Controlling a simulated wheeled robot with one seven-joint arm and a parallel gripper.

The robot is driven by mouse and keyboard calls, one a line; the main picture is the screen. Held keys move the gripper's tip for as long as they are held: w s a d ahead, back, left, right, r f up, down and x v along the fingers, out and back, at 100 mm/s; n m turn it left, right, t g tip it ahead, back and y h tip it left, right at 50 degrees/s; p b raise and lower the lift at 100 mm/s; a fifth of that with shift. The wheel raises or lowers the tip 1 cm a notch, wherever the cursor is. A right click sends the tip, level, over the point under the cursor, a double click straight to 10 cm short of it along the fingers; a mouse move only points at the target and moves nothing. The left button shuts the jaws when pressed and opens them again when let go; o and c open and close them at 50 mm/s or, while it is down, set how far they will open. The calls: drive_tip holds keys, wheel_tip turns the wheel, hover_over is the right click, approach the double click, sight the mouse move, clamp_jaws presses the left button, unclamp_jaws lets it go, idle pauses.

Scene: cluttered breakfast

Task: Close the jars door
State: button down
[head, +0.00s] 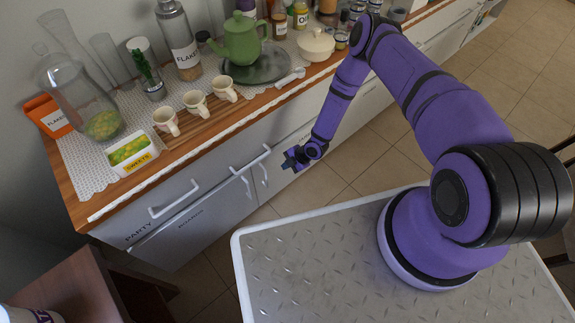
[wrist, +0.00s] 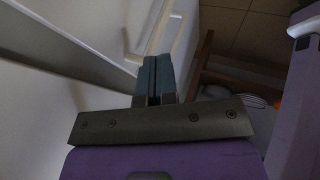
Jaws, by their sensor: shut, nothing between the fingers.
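White cabinet fronts run under the wooden counter in the head view. I cannot read a "jars" label, so I cannot tell which front is the jars door. Two upright handles stand side by side mid-cabinet, the left one (head: 246,186) and the right one (head: 264,174). No front clearly stands ajar in the head view. My gripper (head: 291,160) hangs in front of the cabinet, just right of these handles. In the wrist view its blue fingers (wrist: 153,80) are together and empty, beside a pale panel (wrist: 50,110) crossed by a grey band. Contact cannot be told.
The counter (head: 90,208) is crowded with cups, a green teapot (head: 238,40), a glass jug (head: 85,100) and several jars. A drawer handle (head: 174,199) sticks out at left. The tiled floor (head: 345,165) is open between the cabinet and my base.

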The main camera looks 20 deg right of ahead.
drive_tip(key=v, duration=1)
drive_tip(key=shift+s, duration=0.4)
